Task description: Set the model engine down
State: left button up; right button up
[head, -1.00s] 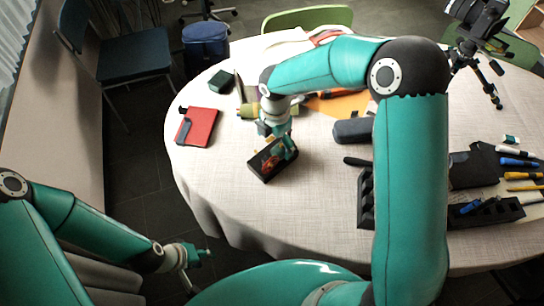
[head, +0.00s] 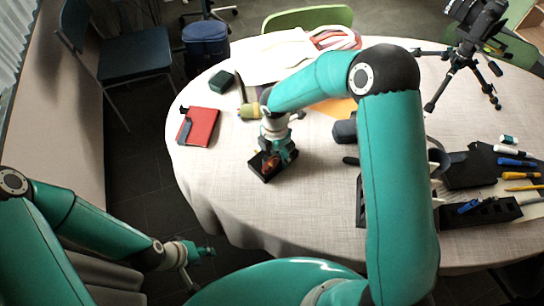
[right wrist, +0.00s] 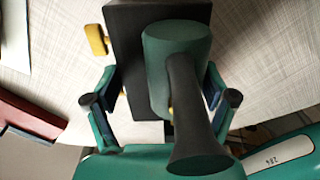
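The model engine (head: 262,166) sits on the near left part of the table, with a black block base and copper-orange parts. In the right wrist view its black base (right wrist: 125,45), green cylinder (right wrist: 170,65) and dark flared cone (right wrist: 188,110) fill the middle. My right gripper (head: 278,150) points down over it. In the right wrist view my right gripper (right wrist: 167,82) has its fingers wide apart on either side of the engine, with a visible gap at the left finger. The base appears to rest on the tabletop. My left gripper (head: 197,263) is empty and spread, off the table's near left edge.
A red notebook (head: 198,127) lies left of the engine, and a dark green box (head: 221,81) is behind it. A dark case (head: 345,131) is to the right. Tools and a black tray (head: 482,215) fill the right side. A tripod (head: 462,65) stands at the back right.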

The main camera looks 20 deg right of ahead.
jog(key=shift+w+r, duration=0.1)
jog(key=c, duration=1)
jog(key=shift+r, duration=0.1)
notch_tip(320, 180, up, 20)
jog(key=m, duration=0.9)
send_near(292, 146)
jog(key=shift+w+d+f+b, duration=0.1)
jog(key=shift+w+f+b, duration=0.15)
jog(key=shift+w, duration=0.3)
jog(key=shift+w+d+f+b, duration=0.1)
jog(key=shift+w+f+b, duration=0.1)
jog(key=shift+w, duration=0.3)
jog(key=f+m, duration=0.2)
jog(key=m, duration=0.2)
jog(key=s+f+m, duration=0.1)
jog(key=f+m, duration=0.1)
jog(key=m, duration=0.3)
jog(key=s+f+m, duration=0.1)
jog(key=f+m, duration=0.1)
jog(key=m, duration=0.3)
jog(key=shift+a+f, duration=0.1)
